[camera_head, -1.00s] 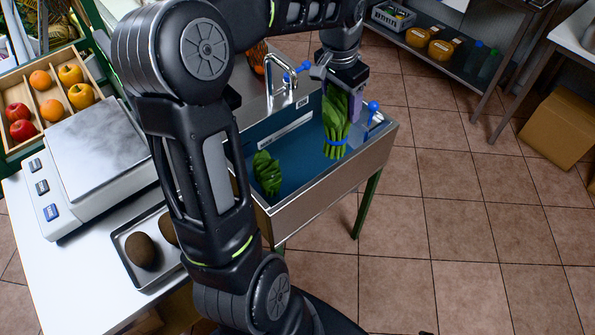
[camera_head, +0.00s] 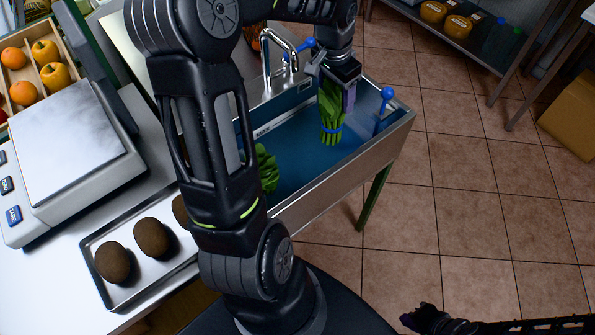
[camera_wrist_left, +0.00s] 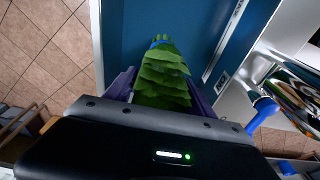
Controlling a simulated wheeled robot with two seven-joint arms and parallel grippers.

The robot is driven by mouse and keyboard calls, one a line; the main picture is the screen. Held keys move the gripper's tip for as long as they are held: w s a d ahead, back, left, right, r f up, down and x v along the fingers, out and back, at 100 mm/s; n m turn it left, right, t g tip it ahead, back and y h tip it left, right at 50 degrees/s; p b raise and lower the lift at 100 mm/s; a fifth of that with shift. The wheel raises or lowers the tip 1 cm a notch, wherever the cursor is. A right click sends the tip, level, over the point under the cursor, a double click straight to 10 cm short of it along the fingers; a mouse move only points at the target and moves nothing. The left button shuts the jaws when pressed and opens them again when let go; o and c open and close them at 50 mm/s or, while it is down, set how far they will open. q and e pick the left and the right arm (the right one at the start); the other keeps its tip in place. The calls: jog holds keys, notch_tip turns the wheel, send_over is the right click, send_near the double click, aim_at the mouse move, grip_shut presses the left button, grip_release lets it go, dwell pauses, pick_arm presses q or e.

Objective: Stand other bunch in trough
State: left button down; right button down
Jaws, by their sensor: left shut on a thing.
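My left gripper (camera_head: 340,82) is shut on a green leafy bunch (camera_head: 331,112) with a blue band. It holds the bunch roughly upright, leaves up, over the blue-floored trough (camera_head: 345,165). I cannot tell whether its lower end touches the floor. In the left wrist view, the bunch (camera_wrist_left: 163,80) lies between the purple fingers, with the blue band at its far end. The other green bunch (camera_head: 266,167) is in the trough's left part, partly hidden by my left arm. My right gripper (camera_head: 425,318) is at the bottom edge, dark and cut off.
A metal tap (camera_head: 272,62) rises behind the trough, and a blue-knobbed fitting (camera_head: 386,100) stands at its right end. A scale (camera_head: 70,150) and a tray (camera_head: 150,285) of brown round produce are on the left counter.

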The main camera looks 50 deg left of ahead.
aim_at(333, 121)
pick_arm(q)
jog(key=shift+f, duration=3.05)
notch_tip(333, 121, down, 3)
jog(key=shift+r+p, duration=0.1)
jog(key=shift+p, duration=0.3)
jog(key=shift+f, duration=0.55)
jog(key=c, duration=0.8)
grip_release()
jog(key=shift+f, duration=0.15)
jog(key=o, duration=0.5)
